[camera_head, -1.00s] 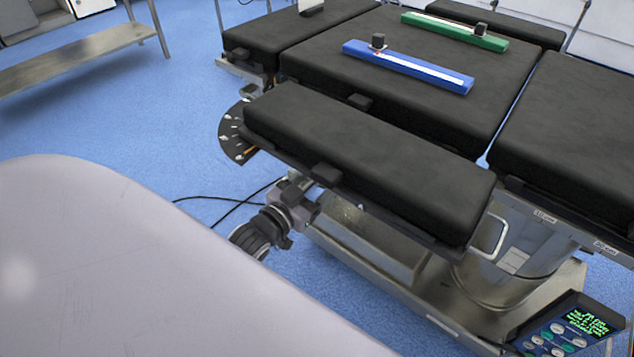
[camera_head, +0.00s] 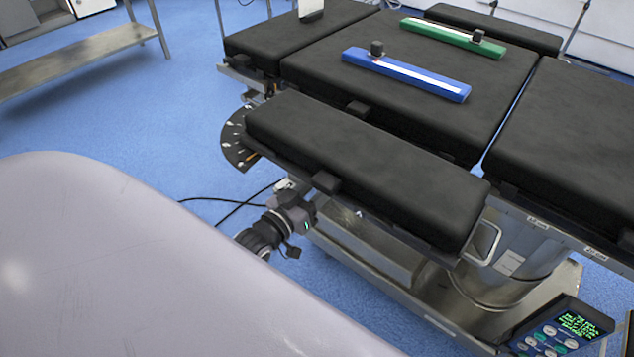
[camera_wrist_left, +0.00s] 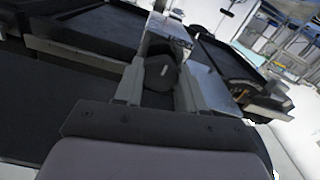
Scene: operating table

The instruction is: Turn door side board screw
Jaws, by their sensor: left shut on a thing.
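The side board (camera_head: 365,165) is a long black padded section along the near side of the operating table (camera_head: 400,115). My left gripper (camera_head: 300,208) is under its left part, by the metal side rail. In the left wrist view, the gripper's two fingers (camera_wrist_left: 160,88) are closed around a dark rounded screw knob (camera_wrist_left: 160,72). In the head view the knob is hidden by the gripper and board. My right gripper is in neither view.
A blue bar (camera_head: 405,76) and a green bar (camera_head: 453,37) lie on the table pads. A dial plate (camera_head: 236,140) is at the board's left end. A control panel (camera_head: 560,330) is at lower right.

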